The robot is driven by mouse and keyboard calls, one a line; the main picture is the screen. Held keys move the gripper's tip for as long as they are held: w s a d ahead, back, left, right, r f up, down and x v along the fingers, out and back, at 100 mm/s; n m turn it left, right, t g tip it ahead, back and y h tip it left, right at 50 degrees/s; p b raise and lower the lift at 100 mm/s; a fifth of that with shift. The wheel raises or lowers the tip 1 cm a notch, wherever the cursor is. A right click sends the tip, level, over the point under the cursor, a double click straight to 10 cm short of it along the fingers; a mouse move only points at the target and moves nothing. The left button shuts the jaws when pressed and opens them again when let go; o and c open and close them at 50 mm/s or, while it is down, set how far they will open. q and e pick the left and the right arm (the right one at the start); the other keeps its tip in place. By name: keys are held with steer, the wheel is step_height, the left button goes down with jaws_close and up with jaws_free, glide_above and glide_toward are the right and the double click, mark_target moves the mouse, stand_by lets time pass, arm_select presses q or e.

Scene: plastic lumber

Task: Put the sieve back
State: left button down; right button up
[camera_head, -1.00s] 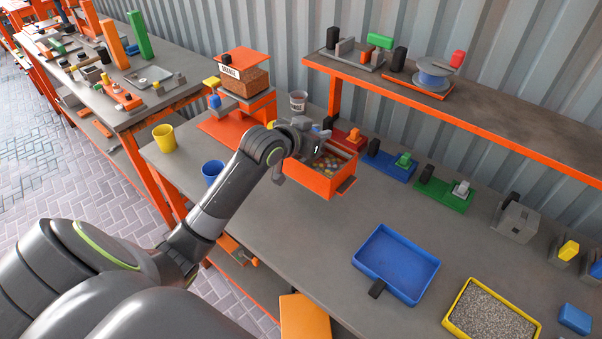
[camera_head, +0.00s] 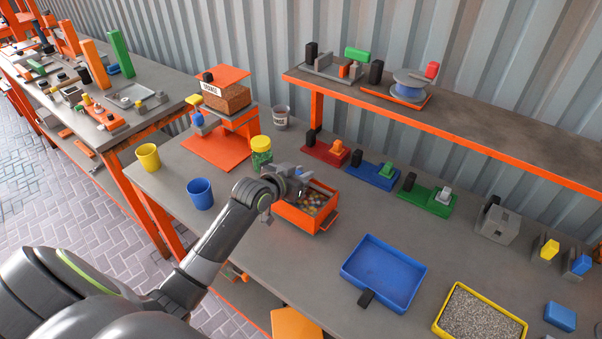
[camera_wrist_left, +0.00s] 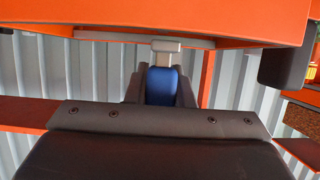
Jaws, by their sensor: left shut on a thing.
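The sieve appears to be the orange box (camera_head: 302,218) with many small coloured pieces inside, in the middle of the head view. My left gripper (camera_head: 299,186) is at its back left side. In the left wrist view the gripper (camera_wrist_left: 160,88) is shut on a blue grip (camera_wrist_left: 160,85) joined by a grey bracket to the orange box (camera_wrist_left: 100,28). A dark handle (camera_wrist_left: 285,60) sticks out of the box. I cannot tell whether the box touches the bench. My right gripper is not in view.
A blue tray (camera_head: 385,272) and a yellow-rimmed tray of gravel (camera_head: 480,318) lie to the right. A blue cup (camera_head: 200,194), a green jar with yellow lid (camera_head: 262,152) and an orange stand (camera_head: 215,147) are to the left. Small coloured fixtures (camera_head: 372,171) line the back.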

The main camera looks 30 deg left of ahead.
arm_select(q)
steer(key=c, duration=1.3)
jaws_free()
steer(key=shift+o, duration=0.2)
steer(key=v, duration=1.2)
steer(key=shift+b, duration=0.35)
steer(key=shift+r, duration=0.1)
